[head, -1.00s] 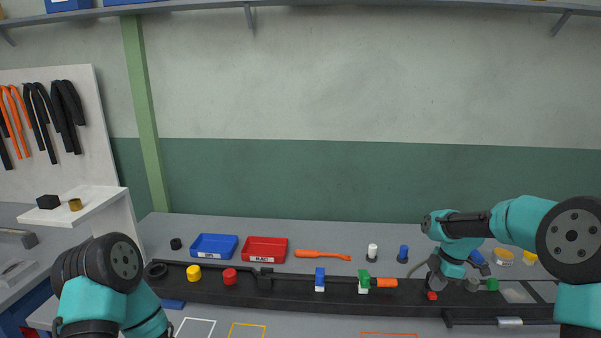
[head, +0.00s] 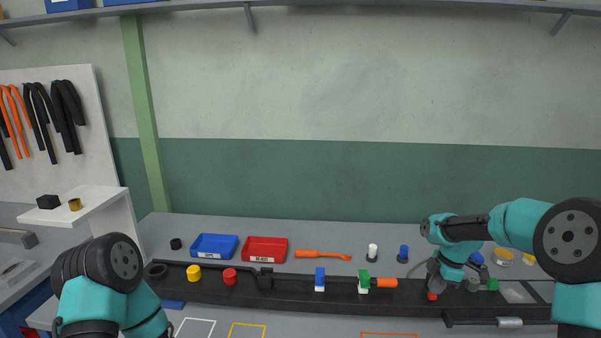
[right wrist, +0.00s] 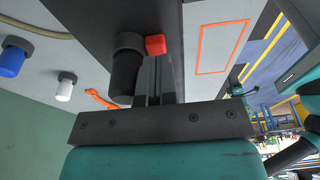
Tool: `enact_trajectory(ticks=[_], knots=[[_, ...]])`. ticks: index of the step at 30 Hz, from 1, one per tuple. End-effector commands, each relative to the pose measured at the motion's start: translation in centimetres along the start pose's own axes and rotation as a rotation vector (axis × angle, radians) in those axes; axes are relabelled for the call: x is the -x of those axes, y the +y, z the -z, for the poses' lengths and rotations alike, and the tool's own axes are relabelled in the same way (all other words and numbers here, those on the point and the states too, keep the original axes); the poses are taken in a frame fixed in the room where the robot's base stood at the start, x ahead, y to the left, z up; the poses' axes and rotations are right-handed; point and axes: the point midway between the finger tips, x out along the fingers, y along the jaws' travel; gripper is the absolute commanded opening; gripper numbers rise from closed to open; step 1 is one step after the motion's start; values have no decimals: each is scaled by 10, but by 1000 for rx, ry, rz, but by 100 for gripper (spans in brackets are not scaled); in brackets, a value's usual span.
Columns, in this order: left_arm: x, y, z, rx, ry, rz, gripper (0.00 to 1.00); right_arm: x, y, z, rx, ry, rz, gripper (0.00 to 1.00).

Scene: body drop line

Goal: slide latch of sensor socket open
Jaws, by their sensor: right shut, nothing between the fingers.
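A small red block, which looks like the latch (right wrist: 155,45), sits beside a black cylinder, apparently the sensor socket (right wrist: 127,68), in the right wrist view. The red latch also shows in the head view (head: 432,296), at the dark rail under my right gripper. My right gripper (right wrist: 152,68) is shut and empty, with its fingertips right at the latch and alongside the cylinder. I cannot tell whether they touch the latch. In the head view the right gripper (head: 434,284) partly hides the socket. My left arm shows at the lower left, but its gripper is out of view.
The long dark rail (head: 215,290) carries a yellow cap (head: 193,272), a red cap (head: 230,276), a blue-and-white part (head: 320,279) and a green part with an orange handle (head: 385,283). Blue (head: 213,246) and red (head: 264,249) trays and an orange tool (head: 322,254) lie behind it.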

Motion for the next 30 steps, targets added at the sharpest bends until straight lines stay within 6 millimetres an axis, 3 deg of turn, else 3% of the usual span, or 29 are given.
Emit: enact_trajectory(ticks=[30], knots=[[0, 0, 0, 0, 0, 0, 43, -10, 0, -2, 0, 0, 1, 0]])
